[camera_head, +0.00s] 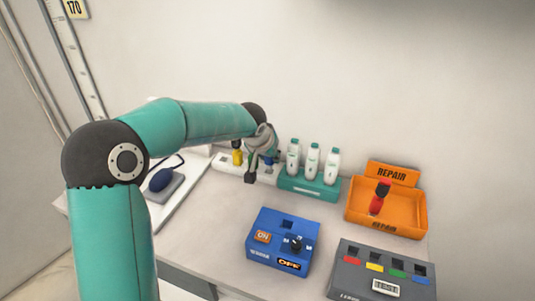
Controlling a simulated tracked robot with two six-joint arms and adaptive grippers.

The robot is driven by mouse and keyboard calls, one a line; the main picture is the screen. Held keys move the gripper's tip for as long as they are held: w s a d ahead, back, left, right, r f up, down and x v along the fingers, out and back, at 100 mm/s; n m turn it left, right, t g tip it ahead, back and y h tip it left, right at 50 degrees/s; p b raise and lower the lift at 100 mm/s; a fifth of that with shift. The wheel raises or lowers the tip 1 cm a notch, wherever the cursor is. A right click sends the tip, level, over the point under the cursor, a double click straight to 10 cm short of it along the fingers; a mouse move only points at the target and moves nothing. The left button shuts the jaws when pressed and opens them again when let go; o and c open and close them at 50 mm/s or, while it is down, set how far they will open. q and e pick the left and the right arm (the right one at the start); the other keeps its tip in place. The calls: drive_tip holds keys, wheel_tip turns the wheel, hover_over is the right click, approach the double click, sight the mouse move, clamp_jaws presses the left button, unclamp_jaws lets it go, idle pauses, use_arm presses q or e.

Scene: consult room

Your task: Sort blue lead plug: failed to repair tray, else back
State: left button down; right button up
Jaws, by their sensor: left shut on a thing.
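My left gripper (258,172) is at the back of the table, over the white end of a rack (222,166). It is shut on the blue lead plug (270,160), which is mostly hidden by the fingers. I cannot tell whether the plug still touches the rack. The orange repair tray (400,228) stands at the right with a red plug (379,198) in it. A blue tester box (262,257) with a socket, a black knob and ON and OFF labels stands in the middle front. My right gripper is not in view.
A yellow plug (237,157) stands left of my gripper. A grey box (350,262) with coloured labels and sockets sits front right.

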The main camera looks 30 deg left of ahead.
use_arm(q)
drive_tip(key=shift+b, duration=0.3)
idle(0.6)
drive_tip(key=shift+f+b, duration=1.5)
drive_tip(key=shift+b, duration=0.2)
idle(0.3)
drive_tip(key=c, duration=0.8)
unclamp_jaws()
drive_tip(key=shift+s, duration=0.1)
drive_tip(key=shift+s+d+r, duration=0.15)
drive_tip(key=shift+s+r, duration=0.1)
drive_tip(key=shift+r, duration=0.3)
drive_tip(key=v, duration=1)
drive_tip(key=shift+s+r, duration=0.2)
drive_tip(key=shift+r, duration=0.05)
